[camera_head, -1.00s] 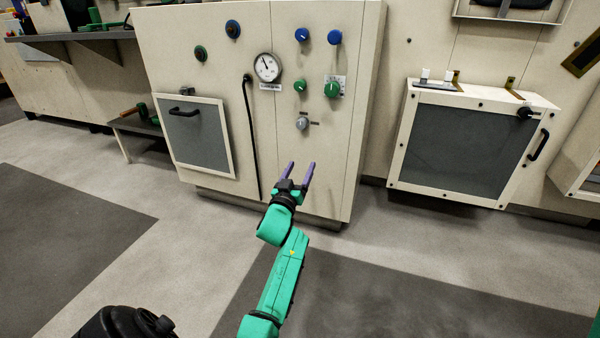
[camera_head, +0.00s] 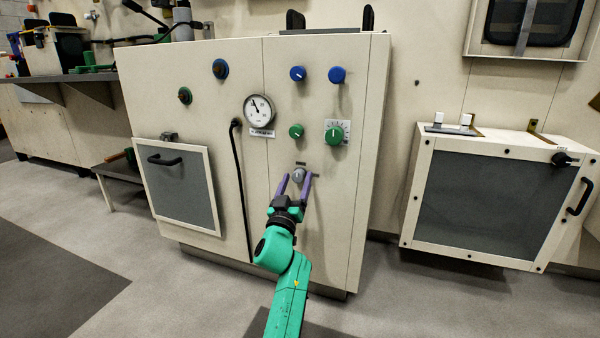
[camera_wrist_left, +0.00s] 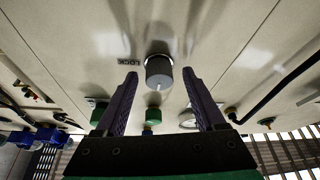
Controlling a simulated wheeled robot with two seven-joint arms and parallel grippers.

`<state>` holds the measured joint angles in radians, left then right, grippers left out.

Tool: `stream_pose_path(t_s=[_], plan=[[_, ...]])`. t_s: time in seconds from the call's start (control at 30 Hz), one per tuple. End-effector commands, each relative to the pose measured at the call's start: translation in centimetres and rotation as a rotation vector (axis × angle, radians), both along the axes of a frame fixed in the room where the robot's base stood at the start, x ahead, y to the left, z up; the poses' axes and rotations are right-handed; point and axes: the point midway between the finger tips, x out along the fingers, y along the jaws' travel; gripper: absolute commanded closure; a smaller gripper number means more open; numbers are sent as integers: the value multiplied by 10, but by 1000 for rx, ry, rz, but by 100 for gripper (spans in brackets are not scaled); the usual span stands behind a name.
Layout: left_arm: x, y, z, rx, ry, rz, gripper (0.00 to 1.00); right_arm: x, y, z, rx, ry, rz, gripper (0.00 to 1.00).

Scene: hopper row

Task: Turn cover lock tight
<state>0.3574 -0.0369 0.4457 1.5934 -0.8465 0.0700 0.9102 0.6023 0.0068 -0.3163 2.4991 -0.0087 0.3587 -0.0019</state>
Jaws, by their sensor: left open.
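The cover lock is a small grey knob (camera_head: 298,174) low on the front of the cream cabinet (camera_head: 335,235). In the left wrist view the grey knob (camera_wrist_left: 158,71) sits between and just beyond the fingertips, and a label reading LOCK is beside it. My left gripper (camera_head: 295,181) is open, with its two purple fingers pointing at the panel on either side of the knob. In the left wrist view a gap shows between the knob and each finger of the gripper (camera_wrist_left: 159,74). My right gripper is not in view.
Above the lock are green knobs (camera_head: 296,131), blue knobs (camera_head: 297,73) and a round gauge (camera_head: 258,110). A black cable (camera_head: 238,180) hangs to the left, by a grey hatch (camera_head: 181,190) with a black handle. A separate box with a grey door (camera_head: 490,198) stands to the right.

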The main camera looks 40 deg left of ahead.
Motion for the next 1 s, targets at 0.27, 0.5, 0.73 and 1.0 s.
stream_pose_path(t_s=[0.27, 0.5, 0.73, 1.0], plan=[[0, 0, 1, -1, 0, 0, 32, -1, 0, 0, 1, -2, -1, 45], [0, 0, 0, -1, 1, -1, 100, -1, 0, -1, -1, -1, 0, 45], [0, 0, 1, 16, 7, -1, 100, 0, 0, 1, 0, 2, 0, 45], [0, 1, 2, 121, 46, 0, 100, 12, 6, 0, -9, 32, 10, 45]])
